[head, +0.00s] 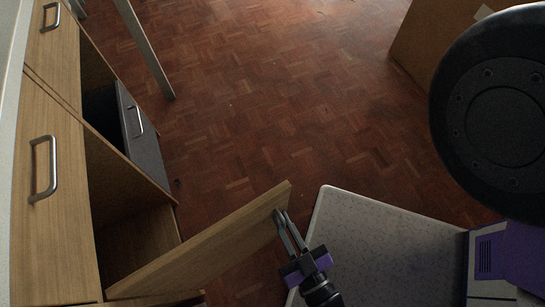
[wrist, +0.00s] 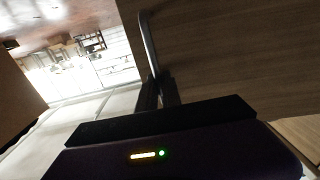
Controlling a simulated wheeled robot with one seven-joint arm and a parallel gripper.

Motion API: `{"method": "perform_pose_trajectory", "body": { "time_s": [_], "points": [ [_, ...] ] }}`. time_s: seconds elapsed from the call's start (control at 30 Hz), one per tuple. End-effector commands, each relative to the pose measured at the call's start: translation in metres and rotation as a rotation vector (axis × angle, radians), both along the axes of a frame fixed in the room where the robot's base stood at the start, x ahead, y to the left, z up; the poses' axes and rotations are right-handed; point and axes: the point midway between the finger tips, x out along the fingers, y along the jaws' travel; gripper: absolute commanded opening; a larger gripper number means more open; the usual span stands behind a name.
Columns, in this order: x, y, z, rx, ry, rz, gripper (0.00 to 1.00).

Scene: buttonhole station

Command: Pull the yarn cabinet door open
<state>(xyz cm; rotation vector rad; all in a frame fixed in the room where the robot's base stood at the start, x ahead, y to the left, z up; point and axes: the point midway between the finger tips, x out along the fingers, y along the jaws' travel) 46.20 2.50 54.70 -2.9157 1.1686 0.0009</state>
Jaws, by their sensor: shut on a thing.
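The yarn cabinet door (head: 205,250) is a light wood panel. In the head view it stands swung well out from the cabinet (head: 58,200), with part of the interior (head: 140,240) showing behind it. My gripper (head: 279,214) is at the door's free end. In the wrist view, the door face (wrist: 235,55) fills the upper right, and a metal bar handle (wrist: 148,42) runs down to my gripper's fingers (wrist: 160,92). The fingers are shut on the lower part of the handle. In the head view, the fingers hide the handle.
Other closed fronts with bar handles (head: 43,168) line the left. A grey drawer front (head: 140,132) sits further back, beside a metal leg (head: 146,48). A brown box (head: 430,40) stands at the upper right. The parquet floor (head: 260,100) between is clear.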

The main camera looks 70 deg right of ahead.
Motion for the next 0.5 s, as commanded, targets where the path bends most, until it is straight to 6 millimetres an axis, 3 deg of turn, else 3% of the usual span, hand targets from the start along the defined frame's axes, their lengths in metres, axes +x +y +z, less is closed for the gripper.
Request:
{"method": "perform_pose_trajectory", "body": {
  "time_s": [0.5],
  "points": [
    [-0.011, 0.0116, 0.0006, -0.002, -0.002, 0.003, 0.0]
  ]
}}
